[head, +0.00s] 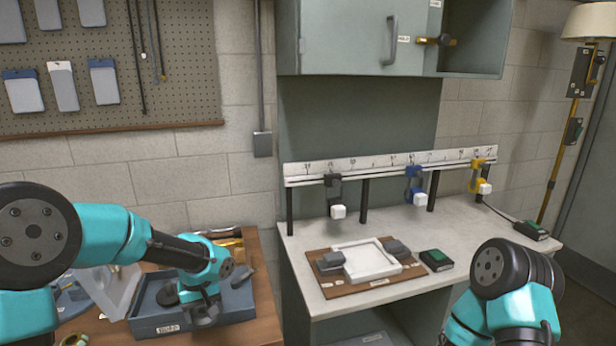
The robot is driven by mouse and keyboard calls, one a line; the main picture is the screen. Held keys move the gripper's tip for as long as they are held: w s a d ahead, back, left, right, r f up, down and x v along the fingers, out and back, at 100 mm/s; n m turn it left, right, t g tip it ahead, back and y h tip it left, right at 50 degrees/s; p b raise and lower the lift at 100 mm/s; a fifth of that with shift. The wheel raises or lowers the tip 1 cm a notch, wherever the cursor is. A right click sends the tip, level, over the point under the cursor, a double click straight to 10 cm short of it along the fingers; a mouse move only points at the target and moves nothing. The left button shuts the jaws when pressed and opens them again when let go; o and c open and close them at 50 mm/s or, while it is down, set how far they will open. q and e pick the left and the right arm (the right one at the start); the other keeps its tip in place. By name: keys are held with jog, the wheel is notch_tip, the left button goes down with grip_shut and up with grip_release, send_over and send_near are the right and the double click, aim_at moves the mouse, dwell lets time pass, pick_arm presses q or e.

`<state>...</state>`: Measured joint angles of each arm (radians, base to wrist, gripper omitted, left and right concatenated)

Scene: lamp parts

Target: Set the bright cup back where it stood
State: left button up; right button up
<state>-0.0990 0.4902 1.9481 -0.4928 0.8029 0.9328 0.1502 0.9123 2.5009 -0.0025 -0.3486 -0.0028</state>
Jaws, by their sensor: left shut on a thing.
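My left gripper (205,312) points down at the right part of a blue-grey tray (150,328) on the wooden bench. It is shut on a small grey rounded part, which the jaws mostly hide. I cannot tell for sure whether this part is the bright cup, or whether it touches the tray floor. A dark round part (168,294) stands in the tray just left of the gripper. My right arm shows at the lower right, but its gripper is out of view.
A brass-coloured piece (232,245) lies behind my left gripper, and a brass ring (75,340) is at the lower left edge. On the white counter (450,220) are a brown board (385,290) with a white tray (378,268), and a dark green-topped box (435,259). A rail (370,167) holds several clamps.

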pick_arm(q)
jog(key=shift+w+d+f+m, duration=0.35)
jog(key=shift+d+m, duration=0.7)
jog(key=shift+m, duration=0.4)
jog(key=shift+w+d+f+m, duration=0.35)
jog(key=shift+d+m, duration=0.65)
jog(key=shift+m, duration=0.5)
jog(key=shift+w+d+f+m, duration=0.35)
jog(key=shift+d+m, duration=0.7)
jog(key=shift+m, duration=0.4)
jog(key=shift+a, duration=0.15)
